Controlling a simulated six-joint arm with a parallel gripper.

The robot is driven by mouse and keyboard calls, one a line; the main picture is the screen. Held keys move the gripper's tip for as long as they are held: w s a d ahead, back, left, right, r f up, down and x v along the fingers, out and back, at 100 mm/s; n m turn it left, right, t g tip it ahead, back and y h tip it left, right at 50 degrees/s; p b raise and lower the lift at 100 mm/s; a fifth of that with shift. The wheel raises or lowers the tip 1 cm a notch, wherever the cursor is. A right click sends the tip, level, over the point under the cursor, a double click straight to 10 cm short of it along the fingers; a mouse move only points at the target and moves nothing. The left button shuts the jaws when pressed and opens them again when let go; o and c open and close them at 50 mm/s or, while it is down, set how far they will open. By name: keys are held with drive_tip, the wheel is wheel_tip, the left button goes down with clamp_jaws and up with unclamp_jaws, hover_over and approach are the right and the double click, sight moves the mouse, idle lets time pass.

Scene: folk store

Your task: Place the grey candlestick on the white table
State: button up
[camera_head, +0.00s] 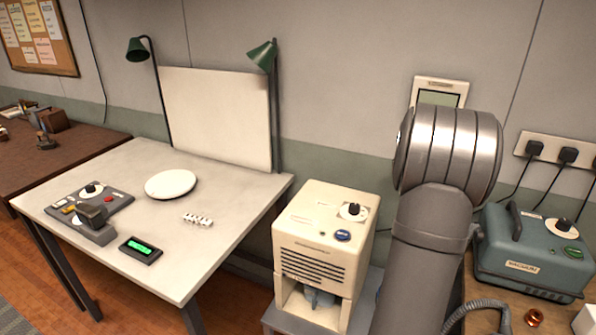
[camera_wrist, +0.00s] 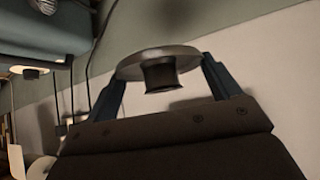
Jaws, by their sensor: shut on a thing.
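The grey candlestick (camera_wrist: 155,62) shows in the wrist view as a round grey disc with a short dark cylindrical part. My gripper (camera_wrist: 160,72) is shut on it, with one blue finger at each side of the disc. The wall is behind it, and no supporting surface shows under it. In the head view my gripper and the candlestick are not visible; my grey arm stands at the right. The white table (camera_head: 240,190) stands at the left in the head view, with a pale top and dark legs.
On the table are a white round plate (camera_head: 170,184), a control panel (camera_head: 88,200), a small green display (camera_head: 140,250) and a white strip (camera_head: 197,220). Two green lamps and a white backboard (camera_head: 215,115) stand at its back. A cream machine (camera_head: 325,245) stands between table and arm.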

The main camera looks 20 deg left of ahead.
drive_tip(key=a+n+y, duration=0.2)
drive_tip(key=a+n, duration=0.1)
drive_tip(key=a, duration=1.2)
drive_tip(key=n+y, duration=0.4)
drive_tip(key=n, duration=0.2)
hover_over(238, 207)
drive_tip(key=s+d, duration=0.2)
drive_tip(key=shift+g, duration=0.3)
drive_tip(key=f, duration=1.7)
drive_tip(key=shift+s+f, duration=0.2)
drive_tip(key=shift+f, duration=0.05)
drive_tip(key=shift+a+f, duration=0.15)
drive_tip(key=shift+a, duration=0.15)
drive_tip(key=shift+s+a+f, duration=0.1)
drive_tip(key=shift+f, duration=1.95)
drive_tip(key=shift+f, duration=0.15)
